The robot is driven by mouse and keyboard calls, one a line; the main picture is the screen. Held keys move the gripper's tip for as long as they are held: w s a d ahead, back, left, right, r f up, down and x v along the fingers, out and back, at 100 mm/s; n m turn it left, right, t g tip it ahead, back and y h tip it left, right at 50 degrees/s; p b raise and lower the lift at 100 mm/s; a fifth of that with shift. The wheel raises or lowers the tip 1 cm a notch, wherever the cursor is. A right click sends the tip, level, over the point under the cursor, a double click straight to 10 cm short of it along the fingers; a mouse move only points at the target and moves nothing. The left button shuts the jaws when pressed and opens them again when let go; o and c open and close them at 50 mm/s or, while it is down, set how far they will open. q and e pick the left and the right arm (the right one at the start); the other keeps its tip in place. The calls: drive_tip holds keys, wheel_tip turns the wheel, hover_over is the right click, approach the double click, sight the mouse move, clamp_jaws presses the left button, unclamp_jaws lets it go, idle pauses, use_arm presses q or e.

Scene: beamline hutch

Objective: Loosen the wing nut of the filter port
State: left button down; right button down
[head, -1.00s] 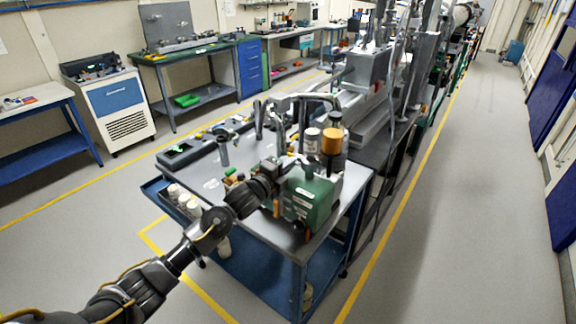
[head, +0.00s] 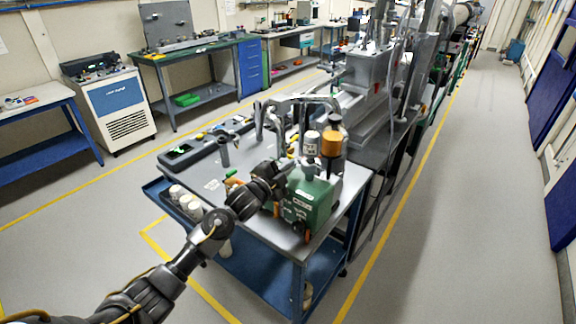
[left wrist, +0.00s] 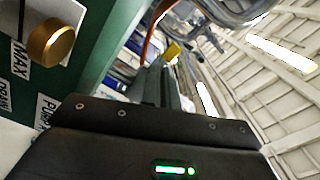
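In the left wrist view the green box (left wrist: 104,38) is close on the left, with a brass knob (left wrist: 50,43) and a "MAX" label. The dark fingers (left wrist: 168,82) point toward a small yellow piece (left wrist: 173,52); contact is unclear. I cannot pick out the wing nut for certain. My right gripper is not in view.
White bottles (head: 186,202) stand in a blue side tray at the bench's left edge. A dark instrument (head: 183,155) lies farther back on the bench. The floor aisle to the right (head: 455,220) is clear.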

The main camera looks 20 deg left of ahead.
use_arm(q)
drive_tip(key=n+p, duration=0.2)
drive_tip(key=n, duration=0.3)
drive_tip(key=shift+r+n, duration=0.15)
drive_tip(key=shift+n, duration=0.25)
drive_tip(key=n+p, duration=0.2)
drive_tip(key=n, duration=0.3)
drive_tip(key=shift+n, duration=0.6)
drive_tip(key=c, duration=1.6)
unclamp_jaws()
drive_tip(key=shift+c, duration=0.2)
drive_tip(key=shift+f, duration=0.2)
